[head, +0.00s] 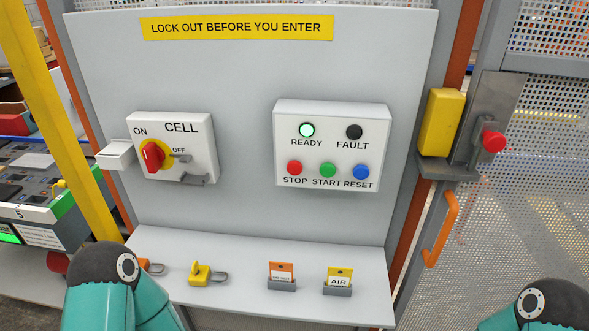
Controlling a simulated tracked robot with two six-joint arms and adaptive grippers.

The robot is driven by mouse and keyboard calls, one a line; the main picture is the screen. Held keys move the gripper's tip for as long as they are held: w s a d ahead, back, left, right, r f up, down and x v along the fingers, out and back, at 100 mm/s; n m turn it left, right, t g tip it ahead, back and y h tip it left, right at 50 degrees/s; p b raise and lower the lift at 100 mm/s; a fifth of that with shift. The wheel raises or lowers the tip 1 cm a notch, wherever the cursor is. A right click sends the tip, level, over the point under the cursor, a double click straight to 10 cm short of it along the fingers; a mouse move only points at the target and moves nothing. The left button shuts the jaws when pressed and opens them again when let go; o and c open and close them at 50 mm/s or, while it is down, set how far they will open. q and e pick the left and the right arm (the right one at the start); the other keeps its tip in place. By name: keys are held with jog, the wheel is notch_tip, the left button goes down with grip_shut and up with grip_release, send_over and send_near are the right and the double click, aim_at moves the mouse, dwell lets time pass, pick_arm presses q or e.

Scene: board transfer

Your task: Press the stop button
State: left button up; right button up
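The red stop button (294,168) is at the lower left of the white control box (331,115) on the grey panel, above the word STOP. The green start button (327,170) and blue reset button (361,172) sit to its right. Parts of my two teal arms show at the bottom left and bottom right corners. Neither gripper is in view, and nothing of mine touches the control box.
A CELL switch box (175,145) with a red knob is left of the control box. The shelf (240,290) below holds a yellow padlock (200,273) and tags in holders. A mesh door with an orange handle (440,228) stands right. The space before the buttons is clear.

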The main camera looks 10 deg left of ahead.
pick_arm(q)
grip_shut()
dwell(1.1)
